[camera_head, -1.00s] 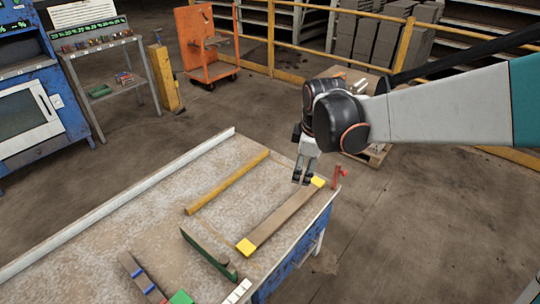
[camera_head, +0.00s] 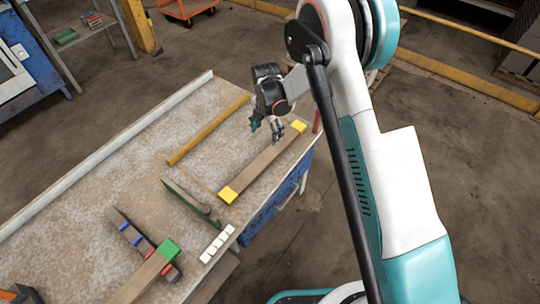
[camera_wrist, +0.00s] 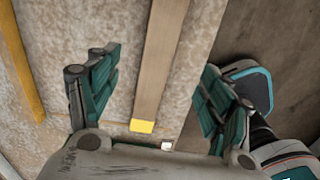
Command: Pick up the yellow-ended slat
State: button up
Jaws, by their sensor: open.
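The yellow-ended slat (camera_head: 262,163) is a brown wooden bar with a yellow block at each end. It lies flat along the near right edge of the workbench. My gripper (camera_head: 266,133) is over its far part, near the far yellow end. In the wrist view the slat (camera_wrist: 160,62) runs between the two open, teal-padded fingers of my gripper (camera_wrist: 152,92), with bare space on both sides. One yellow end shows low in that view; the other is out of that frame. The gripper holds nothing, and its height above the slat is hard to tell.
The workbench (camera_head: 100,215) also holds a yellow bar (camera_head: 208,129), a green-edged slat (camera_head: 190,202), a blue-and-red banded slat (camera_head: 133,233), a green-ended slat (camera_head: 145,276) and a white-blocked piece (camera_head: 217,244). A red clamp-like part (camera_head: 317,120) stands at the bench corner.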

jog(key=b, duration=0.3)
send_over(266, 156)
notch_tip(266, 156, down, 8)
jog(key=shift+w+d+f, duration=0.15)
jog(key=shift+f, duration=0.1)
jog(key=shift+s+f+b, duration=0.15)
jog(key=shift+f+b, duration=0.5)
jog(key=shift+f, duration=0.75)
jog(key=shift+s+f+b, duration=0.1)
jog(key=shift+f+b, duration=0.5)
jog(key=shift+f, duration=0.75)
jog(key=shift+r, duration=0.1)
jog(key=c, duration=1.4)
